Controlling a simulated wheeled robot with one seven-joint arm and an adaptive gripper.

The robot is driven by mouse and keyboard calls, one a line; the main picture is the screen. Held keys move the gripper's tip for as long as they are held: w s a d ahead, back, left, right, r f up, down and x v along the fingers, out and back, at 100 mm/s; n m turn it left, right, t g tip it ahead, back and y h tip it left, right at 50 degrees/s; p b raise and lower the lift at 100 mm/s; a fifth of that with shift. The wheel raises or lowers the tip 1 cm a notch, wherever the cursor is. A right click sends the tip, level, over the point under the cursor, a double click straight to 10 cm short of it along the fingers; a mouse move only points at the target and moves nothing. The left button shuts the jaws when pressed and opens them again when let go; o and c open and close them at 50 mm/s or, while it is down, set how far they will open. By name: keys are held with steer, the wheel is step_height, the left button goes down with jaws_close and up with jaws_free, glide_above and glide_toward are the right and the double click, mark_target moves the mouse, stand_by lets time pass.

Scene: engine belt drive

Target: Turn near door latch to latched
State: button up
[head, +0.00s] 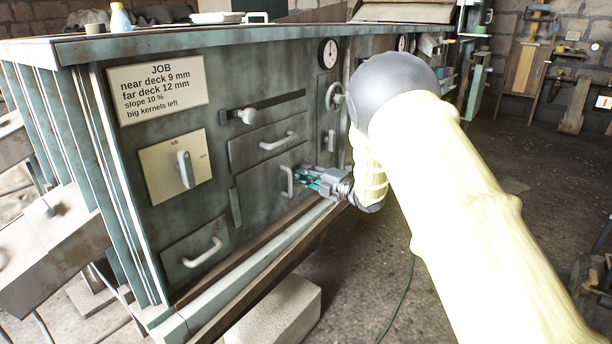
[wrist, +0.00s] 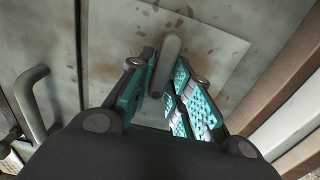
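My gripper (head: 322,181) is at the near door (head: 258,196) of the green cabinet, just right of the door's pull handle (head: 288,181). In the wrist view my gripper (wrist: 163,72) has its teal fingers on either side of a grey latch lever (wrist: 168,58). The fingers stand apart, with a narrow gap beside the lever; firm contact cannot be made out. The lever is tilted slightly, its top to the right, on a pale square plate (wrist: 215,75). In the head view the gripper and arm hide the lever. The pull handle also shows in the wrist view (wrist: 33,98).
A JOB card (head: 159,89), a knob on a dial plate (head: 185,168), a slider (head: 248,116) and drawer handles (head: 203,252) are on the cabinet front. A round gauge (head: 328,53) is above. A pale block (head: 275,312) lies on the floor below.

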steer(key=shift+o, duration=1.3)
steer(key=v, duration=1.2)
